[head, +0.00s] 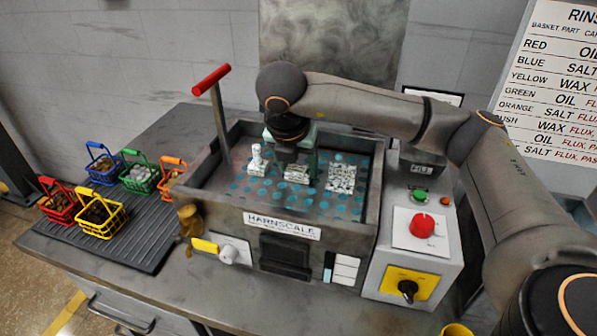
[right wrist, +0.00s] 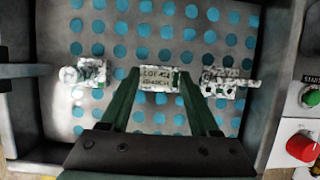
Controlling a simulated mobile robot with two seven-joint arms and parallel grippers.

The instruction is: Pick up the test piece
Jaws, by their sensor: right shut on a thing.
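Three whitish speckled pieces stand in a row on the blue-dotted floor of the furnace basin. The middle block, the test piece (head: 296,174), carries a printed label that starts with "LOT" in the right wrist view (right wrist: 158,78). My right gripper (right wrist: 158,82) points down over it, with its green fingers on either side, shut on it. I cannot tell whether the piece is lifted off the floor. The left piece (head: 257,161) has an upright knob; the right piece (head: 341,178) is a flat-looking block in the head view. My left gripper is not in view.
The metal basin (head: 378,190) has raised walls all round, and a red-handled lever (head: 211,80) rises at its left. Several coloured wire baskets (head: 103,213) stand on a dark ribbed mat at left. A control box with a red knob (head: 421,226) stands at right.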

